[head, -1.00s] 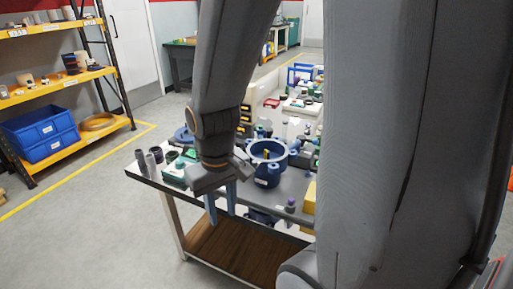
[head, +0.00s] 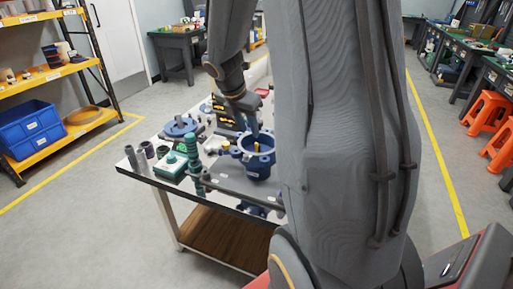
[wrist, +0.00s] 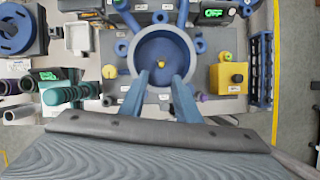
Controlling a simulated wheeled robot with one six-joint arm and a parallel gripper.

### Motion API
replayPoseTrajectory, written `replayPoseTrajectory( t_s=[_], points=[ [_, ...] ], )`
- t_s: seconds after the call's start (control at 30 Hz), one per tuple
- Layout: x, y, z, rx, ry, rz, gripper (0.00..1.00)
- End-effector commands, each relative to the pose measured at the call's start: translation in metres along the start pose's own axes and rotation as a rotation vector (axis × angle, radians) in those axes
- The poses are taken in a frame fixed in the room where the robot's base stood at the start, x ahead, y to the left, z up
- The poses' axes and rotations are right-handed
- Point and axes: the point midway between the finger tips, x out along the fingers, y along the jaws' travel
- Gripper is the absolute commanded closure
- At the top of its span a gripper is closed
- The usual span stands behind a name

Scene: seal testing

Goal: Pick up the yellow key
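A small yellow piece (wrist: 161,64), which looks like the yellow key, sits inside the round blue housing (wrist: 137,52), near its middle. In the head view it shows as a small yellow spot (head: 257,147) inside the housing (head: 258,167). My gripper (wrist: 161,77) is over the housing, fingers pointing down at it. The blue fingers are apart, and the yellow piece shows between their tips with nothing held. I cannot tell how far the tips are above it.
A yellow box (wrist: 228,77) stands right of the housing, and a blue rack (wrist: 261,70) beyond it. A dark green-topped box (head: 171,166) and grey cylinders (head: 131,157) stand at the table's left end.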

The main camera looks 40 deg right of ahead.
Motion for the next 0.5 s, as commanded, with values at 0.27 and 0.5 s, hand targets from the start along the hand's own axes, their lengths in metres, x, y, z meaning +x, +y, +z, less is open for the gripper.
replayPoseTrajectory(
  t_s=[0.27,0.5],
  points=[
    [0.028,-0.002,0.001,-0.006,0.002,-0.003,0.7],
    [0.059,-0.004,0.003,-0.005,0.003,-0.004,0.7]
  ],
)
